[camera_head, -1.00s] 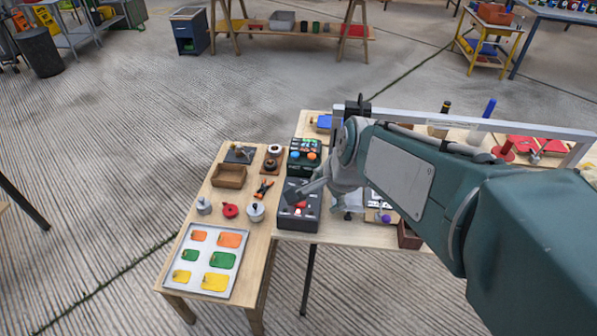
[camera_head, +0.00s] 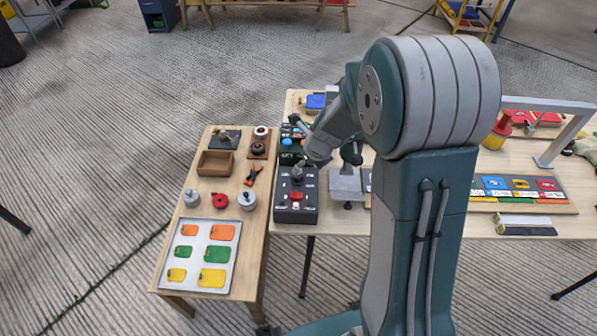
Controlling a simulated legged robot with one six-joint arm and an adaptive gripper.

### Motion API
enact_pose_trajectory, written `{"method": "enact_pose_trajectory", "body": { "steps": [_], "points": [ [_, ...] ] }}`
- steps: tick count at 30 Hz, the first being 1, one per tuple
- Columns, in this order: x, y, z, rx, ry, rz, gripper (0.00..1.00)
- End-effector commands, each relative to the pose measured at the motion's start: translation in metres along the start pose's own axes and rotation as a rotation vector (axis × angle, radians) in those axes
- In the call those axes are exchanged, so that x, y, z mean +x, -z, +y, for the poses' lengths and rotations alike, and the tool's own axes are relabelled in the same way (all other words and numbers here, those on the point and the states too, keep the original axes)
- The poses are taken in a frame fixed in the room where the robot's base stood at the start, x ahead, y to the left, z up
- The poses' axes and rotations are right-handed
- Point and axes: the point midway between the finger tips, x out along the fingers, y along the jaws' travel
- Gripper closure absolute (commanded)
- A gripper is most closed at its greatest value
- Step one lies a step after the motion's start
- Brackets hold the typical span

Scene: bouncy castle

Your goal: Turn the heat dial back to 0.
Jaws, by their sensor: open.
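A dark control box (camera_head: 309,207) stands at the left end of the large table. A grey knob (camera_head: 297,173) rises from its top near the back, and red parts (camera_head: 297,196) show in front of the knob. Which of these is the heat dial, and what its scale reads, is too small to tell. Behind it is a second dark panel (camera_head: 286,158) with a blue knob (camera_head: 286,142), partly hidden by my wrist. My gripper (camera_head: 306,137) is open and appears empty, showing above and behind the control box, apart from the grey knob in the picture.
A grey metal fixture (camera_head: 345,184) stands right of the box. My arm hides the table's middle.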

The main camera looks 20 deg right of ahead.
Motion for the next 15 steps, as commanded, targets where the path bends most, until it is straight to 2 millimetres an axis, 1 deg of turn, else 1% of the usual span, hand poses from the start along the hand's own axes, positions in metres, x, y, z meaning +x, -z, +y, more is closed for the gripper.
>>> {"method": "enact_pose_trajectory", "body": {
  "steps": [1,7,10,15],
  "points": [
    [0.011,0.001,0.002,-0.002,-0.003,0.005,0.19],
    [0.044,0.001,0.001,-0.003,-0.001,0.004,0.19],
    [0.056,0.0,0.002,-0.004,-0.001,0.002,0.19],
    [0.066,0.0,0.001,-0.004,0.0,0.001,0.19]
  ]
}}
